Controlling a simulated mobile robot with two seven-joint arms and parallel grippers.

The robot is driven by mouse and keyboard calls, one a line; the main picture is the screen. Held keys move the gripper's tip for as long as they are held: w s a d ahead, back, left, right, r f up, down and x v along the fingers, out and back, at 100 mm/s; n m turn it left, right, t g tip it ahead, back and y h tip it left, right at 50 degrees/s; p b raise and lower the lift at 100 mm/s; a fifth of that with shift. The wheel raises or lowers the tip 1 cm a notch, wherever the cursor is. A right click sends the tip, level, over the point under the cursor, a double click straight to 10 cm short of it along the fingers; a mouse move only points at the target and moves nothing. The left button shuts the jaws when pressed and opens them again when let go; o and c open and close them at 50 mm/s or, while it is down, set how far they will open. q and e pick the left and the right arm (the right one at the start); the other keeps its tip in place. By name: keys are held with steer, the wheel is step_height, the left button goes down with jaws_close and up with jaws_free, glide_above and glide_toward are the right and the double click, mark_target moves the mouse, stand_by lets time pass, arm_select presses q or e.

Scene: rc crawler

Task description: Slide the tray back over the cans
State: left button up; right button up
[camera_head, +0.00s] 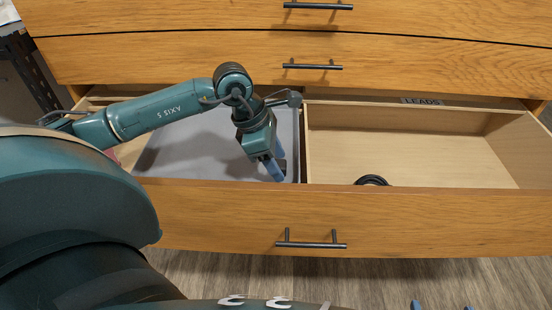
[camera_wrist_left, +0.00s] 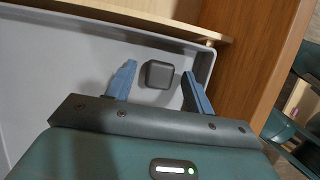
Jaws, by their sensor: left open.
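The grey tray (camera_head: 195,145) lies in the left compartment of an open wooden drawer. It also shows in the left wrist view (camera_wrist_left: 50,70), with a dark square knob (camera_wrist_left: 159,74) near its raised rim. My left gripper (camera_head: 275,171) reaches down over the tray's right front part. In the wrist view its blue fingers (camera_wrist_left: 158,69) are open, one on either side of the knob; I cannot tell if they touch it. No cans are visible. Two blue fingertips of my right gripper (camera_head: 441,306) show apart at the bottom edge of the head view.
A wooden divider (camera_head: 303,150) separates the tray from the right compartment (camera_head: 410,145), which is mostly bare. A black coil (camera_head: 371,180) lies at its front, and a "LEADS" label (camera_head: 422,101) is at its back. The drawer front (camera_head: 400,220) and closed drawers above bound the space.

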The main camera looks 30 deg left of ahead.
arm_select(q)
steer(key=shift+c, duration=0.4)
jaws_close()
